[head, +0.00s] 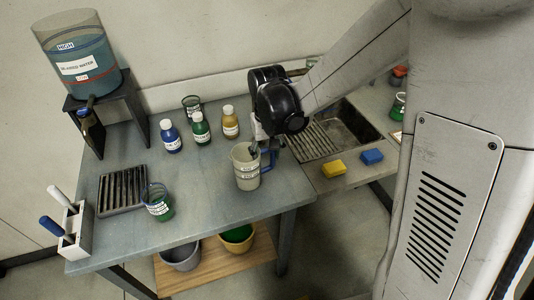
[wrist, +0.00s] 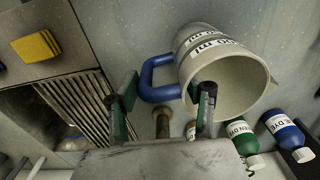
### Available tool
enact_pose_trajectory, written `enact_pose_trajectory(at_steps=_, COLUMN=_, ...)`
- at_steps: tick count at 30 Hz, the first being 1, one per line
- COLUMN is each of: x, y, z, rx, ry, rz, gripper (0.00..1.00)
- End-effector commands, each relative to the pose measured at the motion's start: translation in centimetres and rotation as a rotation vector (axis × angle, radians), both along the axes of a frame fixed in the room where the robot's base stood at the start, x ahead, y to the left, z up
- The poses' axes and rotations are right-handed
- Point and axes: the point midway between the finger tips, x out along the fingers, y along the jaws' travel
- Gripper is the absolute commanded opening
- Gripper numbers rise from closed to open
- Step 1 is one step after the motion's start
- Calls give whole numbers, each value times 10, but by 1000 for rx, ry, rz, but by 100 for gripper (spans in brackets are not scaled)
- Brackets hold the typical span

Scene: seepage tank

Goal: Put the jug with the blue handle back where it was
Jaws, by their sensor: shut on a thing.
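The jug with the blue handle (head: 243,173) is pale with a printed label and is at the front right of the grey table. It looks upright; I cannot tell whether its base touches the table. My gripper (head: 265,148) is at its right upper side. In the wrist view the jug (wrist: 222,75) shows its open mouth, and its blue handle (wrist: 150,82) lies between the fingers of my gripper (wrist: 165,105). One finger is at the jug's rim, the other outside the handle. The jug's inside is partly hidden.
Blue (head: 171,136), green (head: 201,128) and amber (head: 230,122) dye bottles stand behind the jug. A beaker (head: 158,203) and a black rack (head: 122,190) are to the left. A sink (head: 345,130), yellow sponge (head: 333,169) and blue sponge (head: 372,157) are to the right.

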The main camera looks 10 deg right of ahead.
Motion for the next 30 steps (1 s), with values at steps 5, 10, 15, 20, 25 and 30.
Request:
enact_pose_trajectory(at_steps=5, x=0, y=0, z=-1, rx=0, ry=0, rz=0, gripper=62)
enact_pose_trajectory(at_steps=10, x=0, y=0, z=-1, rx=0, ry=0, rz=0, gripper=62)
enact_pose_trajectory(at_steps=15, x=0, y=0, z=2, rx=0, ry=0, rz=0, gripper=62)
enact_pose_trajectory(at_steps=20, x=0, y=0, z=17, rx=0, ry=0, rz=0, gripper=62)
enact_pose_trajectory(at_steps=25, x=-1, y=0, z=50, rx=0, ry=0, rz=0, gripper=62)
enact_pose_trajectory(at_steps=30, x=-1, y=0, z=83, rx=0, ry=0, rz=0, gripper=62)
